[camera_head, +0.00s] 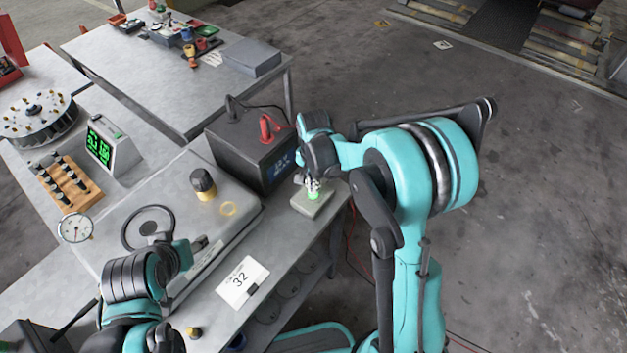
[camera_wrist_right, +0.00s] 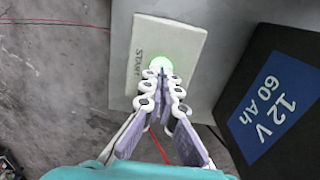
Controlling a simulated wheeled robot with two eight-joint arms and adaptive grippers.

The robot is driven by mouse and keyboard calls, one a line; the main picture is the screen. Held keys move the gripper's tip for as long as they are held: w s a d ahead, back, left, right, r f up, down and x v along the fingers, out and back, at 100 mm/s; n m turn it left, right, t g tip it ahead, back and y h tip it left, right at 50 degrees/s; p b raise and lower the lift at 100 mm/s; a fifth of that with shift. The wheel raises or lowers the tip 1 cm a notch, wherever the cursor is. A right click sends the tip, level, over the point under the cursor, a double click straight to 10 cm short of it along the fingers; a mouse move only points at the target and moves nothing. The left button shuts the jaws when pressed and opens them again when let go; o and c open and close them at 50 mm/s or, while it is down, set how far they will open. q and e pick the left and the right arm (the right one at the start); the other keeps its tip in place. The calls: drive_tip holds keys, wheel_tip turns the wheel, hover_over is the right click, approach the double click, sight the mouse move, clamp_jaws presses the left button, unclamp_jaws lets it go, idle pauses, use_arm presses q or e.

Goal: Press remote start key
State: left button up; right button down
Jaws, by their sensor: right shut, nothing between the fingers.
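The remote start key is a pale flat box (camera_head: 322,205) on the bench corner with a lit green button (camera_head: 314,196). In the right wrist view the box (camera_wrist_right: 175,32) carries the word START, and its green button (camera_wrist_right: 160,62) glows. My right gripper (camera_head: 312,184) is shut and empty, with its fingertips (camera_wrist_right: 161,76) right at the button. They overlap its near edge in the wrist view; I cannot tell whether they press it. My left gripper (camera_head: 200,246) is low at the left over the bench, and its fingers are not clear.
A black 12 V 60 Ah battery (camera_head: 235,145) with a red clamp (camera_head: 266,128) stands close to the start box. A steel console with a black knob (camera_head: 203,182) lies to the left. A card marked 32 (camera_head: 242,283) lies in front. Red cable hangs beside the bench edge.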

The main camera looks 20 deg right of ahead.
drive_tip(key=shift+f, duration=0.25)
